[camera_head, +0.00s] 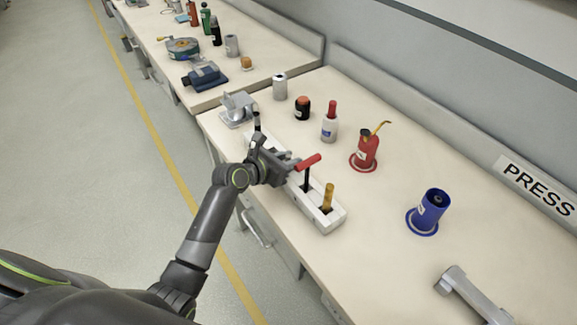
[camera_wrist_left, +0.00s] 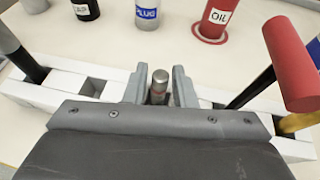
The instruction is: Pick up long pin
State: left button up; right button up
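A metal pin (camera_wrist_left: 159,85) with a rounded silver top stands upright in a slot of the white holder block (camera_wrist_left: 214,95), in the left wrist view. It is the only pin I make out and seems to be the long pin; its lower part is hidden. My left gripper (camera_wrist_left: 160,88) has its fingers on either side of the pin, with small gaps showing. In the head view my left gripper (camera_head: 291,166) is over the middle of the holder block (camera_head: 325,222), and the pin is hidden there. My right gripper is not in view.
The holder also carries a red T-handled tool (camera_head: 309,162), a yellow-handled tool (camera_head: 328,196) and a black tool (camera_head: 257,122). The bench front is clear.

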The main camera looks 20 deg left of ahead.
pick_arm(q)
grip_shut()
